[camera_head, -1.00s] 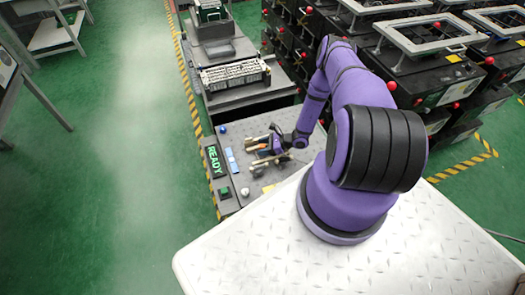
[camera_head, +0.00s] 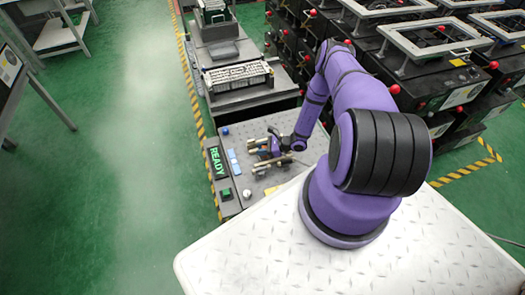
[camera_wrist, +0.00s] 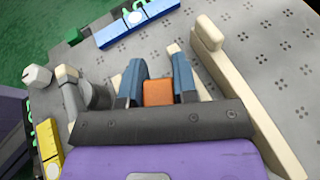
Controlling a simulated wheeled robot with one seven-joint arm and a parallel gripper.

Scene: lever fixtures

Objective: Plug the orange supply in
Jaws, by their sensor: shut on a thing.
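The orange supply plug (camera_wrist: 158,93) shows in the wrist view as a small orange block between two blue-grey fingers. My gripper (camera_wrist: 158,76) is shut on it. In the head view my gripper (camera_head: 274,147) is low over the grey bench plate, among light-coloured bars. The socket cannot be made out; the plug's front end and its contact with anything are unclear.
A long tan bar (camera_wrist: 245,90) runs along the right of my gripper in the wrist view. A blue block (camera_wrist: 137,23) lies ahead and a yellow block (camera_wrist: 48,148) at left. A READY display (camera_head: 216,161) and green button (camera_head: 226,193) stand along the bench's left edge.

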